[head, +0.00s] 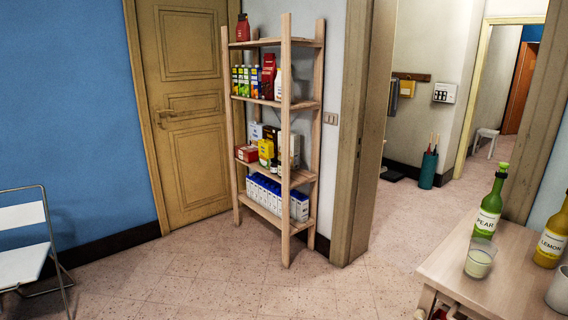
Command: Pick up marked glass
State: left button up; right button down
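A clear glass (480,260) with pale liquid in it stands upright near the far left part of the light wooden table (500,299) at the lower right. A second, whitish cup or glass (558,292) stands at the right picture edge, partly cut off. I cannot make out a mark on either one. Neither of my grippers shows clearly in the head view.
A green pear bottle (488,212) stands behind the glass; a yellow lemon bottle (551,240) is to its right. A wooden shelf (286,180) with groceries stands by the door (188,90). A folding chair (25,262) is at left. The floor (330,290) between is clear.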

aim_at(482, 253)
jog(key=z, duration=1.35)
jog(key=i+j, duration=0.95)
jog(key=j, duration=0.15)
jog(key=z, duration=1.4)
